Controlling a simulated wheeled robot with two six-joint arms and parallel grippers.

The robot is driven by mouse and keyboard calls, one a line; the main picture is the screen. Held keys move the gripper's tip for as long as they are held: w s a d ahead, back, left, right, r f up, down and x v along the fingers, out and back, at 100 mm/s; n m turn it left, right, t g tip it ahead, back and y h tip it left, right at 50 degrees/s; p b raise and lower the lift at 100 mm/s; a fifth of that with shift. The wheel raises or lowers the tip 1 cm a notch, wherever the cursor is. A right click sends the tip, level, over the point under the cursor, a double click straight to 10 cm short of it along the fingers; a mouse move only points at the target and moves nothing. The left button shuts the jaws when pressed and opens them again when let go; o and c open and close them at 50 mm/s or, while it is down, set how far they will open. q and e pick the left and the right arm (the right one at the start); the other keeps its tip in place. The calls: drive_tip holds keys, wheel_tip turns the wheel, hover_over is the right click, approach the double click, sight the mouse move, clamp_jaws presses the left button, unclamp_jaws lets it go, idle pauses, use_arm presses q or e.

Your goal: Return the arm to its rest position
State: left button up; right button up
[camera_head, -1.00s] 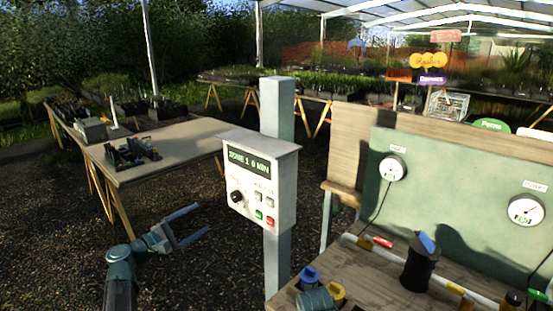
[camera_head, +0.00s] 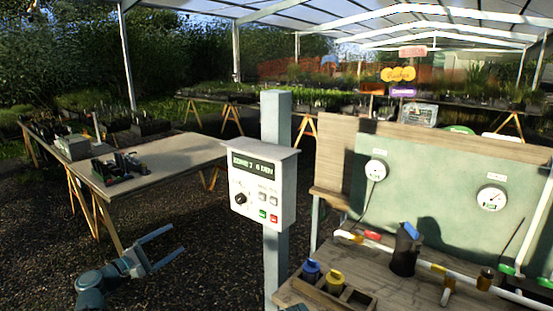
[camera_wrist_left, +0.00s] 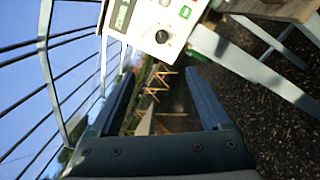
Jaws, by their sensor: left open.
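My left gripper (camera_head: 163,248) is open and empty at the lower left of the head view, above the dark gravel. Its two fingers point right, toward the post of the control box (camera_head: 262,190), and stay apart from it. In the left wrist view the gripper (camera_wrist_left: 160,95) shows two parallel fingers with nothing between them. The control box also shows at the top of that view (camera_wrist_left: 165,25), tilted.
A wooden table (camera_head: 165,160) with small trays stands at the left. At the right is a workbench (camera_head: 340,290) with a black bottle (camera_head: 404,250), pipes and a green gauge panel (camera_head: 430,190). The gravel (camera_head: 210,230) between the table and the post is clear.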

use_arm(q)
drive_tip(key=s+d+f+m+g+y, duration=0.1)
drive_tip(key=s+d+f+m+g, duration=0.35)
drive_tip(key=d, duration=0.35)
drive_tip(key=s+d+f+m+g, duration=0.3)
drive_tip(key=d+f, duration=0.3)
drive_tip(key=d, duration=0.1)
drive_tip(key=s+d+f+m+g+y, duration=0.1)
drive_tip(key=s+d+f+m+g, duration=0.3)
drive_tip(key=d, duration=0.4)
drive_tip(key=s+f+m+g+y, duration=0.1)
drive_tip(key=s+f+m+y, duration=0.3)
drive_tip(key=s, duration=0.3)
drive_tip(key=s+d+f+m+g+y, duration=0.1)
drive_tip(key=s+f+m+g+y, duration=0.1)
drive_tip(key=s+f+m+y, duration=0.2)
drive_tip(key=s+m+y, duration=0.1)
drive_tip(key=s+y, duration=0.1)
drive_tip(key=s, duration=0.1)
drive_tip(key=shift+s+d+f, duration=0.15)
drive_tip(key=shift+d, duration=0.05)
drive_tip(key=shift+g, duration=0.25)
